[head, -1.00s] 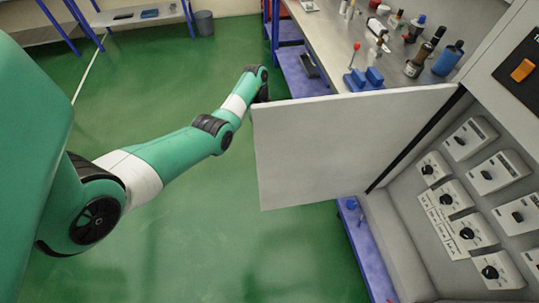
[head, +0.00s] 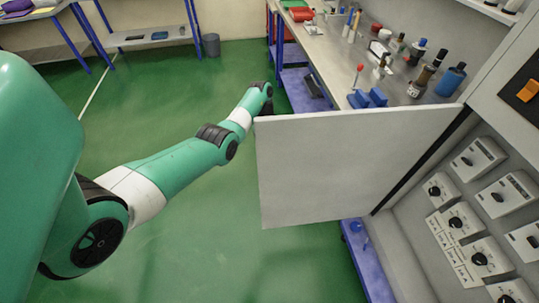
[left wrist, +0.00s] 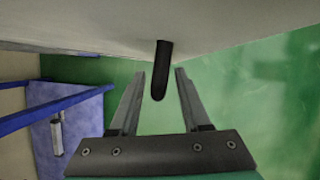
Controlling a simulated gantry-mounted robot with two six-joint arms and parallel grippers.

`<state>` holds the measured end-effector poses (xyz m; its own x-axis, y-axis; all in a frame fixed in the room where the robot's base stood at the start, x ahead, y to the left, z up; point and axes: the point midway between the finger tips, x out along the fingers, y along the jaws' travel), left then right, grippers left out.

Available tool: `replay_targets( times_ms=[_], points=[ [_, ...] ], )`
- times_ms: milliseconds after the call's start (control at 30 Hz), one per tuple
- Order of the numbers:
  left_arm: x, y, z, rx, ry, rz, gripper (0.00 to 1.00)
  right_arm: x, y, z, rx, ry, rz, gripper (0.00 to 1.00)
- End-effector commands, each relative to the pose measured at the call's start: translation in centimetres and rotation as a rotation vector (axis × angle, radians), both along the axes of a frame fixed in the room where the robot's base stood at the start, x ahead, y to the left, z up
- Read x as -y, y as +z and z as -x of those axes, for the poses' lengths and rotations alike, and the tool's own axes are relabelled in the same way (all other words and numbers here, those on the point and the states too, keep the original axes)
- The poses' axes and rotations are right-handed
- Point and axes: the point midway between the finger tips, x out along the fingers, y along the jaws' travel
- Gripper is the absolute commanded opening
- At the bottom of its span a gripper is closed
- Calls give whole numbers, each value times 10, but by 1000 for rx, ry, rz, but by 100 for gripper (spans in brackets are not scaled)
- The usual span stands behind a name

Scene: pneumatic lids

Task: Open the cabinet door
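The cabinet door (head: 345,165) is a flat white panel standing well open, swung out from the grey cabinet (head: 405,225) along its right edge. Its outer face is the pale surface across the top of the left wrist view (left wrist: 230,22). A dark rounded handle (left wrist: 161,75) sticks out from that face. My left gripper (left wrist: 160,84) is open, with one finger on each side of the handle and a visible gap on both sides. In the head view the gripper is hidden behind the door's far left edge. My right gripper is not in view.
Inside the cabinet are several grey units with black knobs (head: 480,259). Behind the door a metal workbench (head: 333,47) holds bottles and tools. A bin (head: 211,45) stands at the back. The green floor (head: 190,215) left of the door is clear.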

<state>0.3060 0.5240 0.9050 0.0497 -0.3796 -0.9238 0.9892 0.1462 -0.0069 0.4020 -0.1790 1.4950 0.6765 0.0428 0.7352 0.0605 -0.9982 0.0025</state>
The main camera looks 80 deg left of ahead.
Motion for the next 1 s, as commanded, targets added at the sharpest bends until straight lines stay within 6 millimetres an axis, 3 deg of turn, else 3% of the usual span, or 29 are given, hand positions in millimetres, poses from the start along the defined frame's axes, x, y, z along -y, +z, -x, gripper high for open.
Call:
replay_targets(
  times_ms=[267, 600, 700, 1000],
  points=[
    [-6, 14, 0, 3, 0, -1, 47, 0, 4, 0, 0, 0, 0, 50],
    [-35, 87, 4, 3, 2, -3, 47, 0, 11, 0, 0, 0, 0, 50],
    [-41, 95, 4, 5, 2, 0, 47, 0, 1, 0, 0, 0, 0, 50],
    [-44, 108, 5, 5, 2, 3, 47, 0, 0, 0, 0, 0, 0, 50]
  ],
)
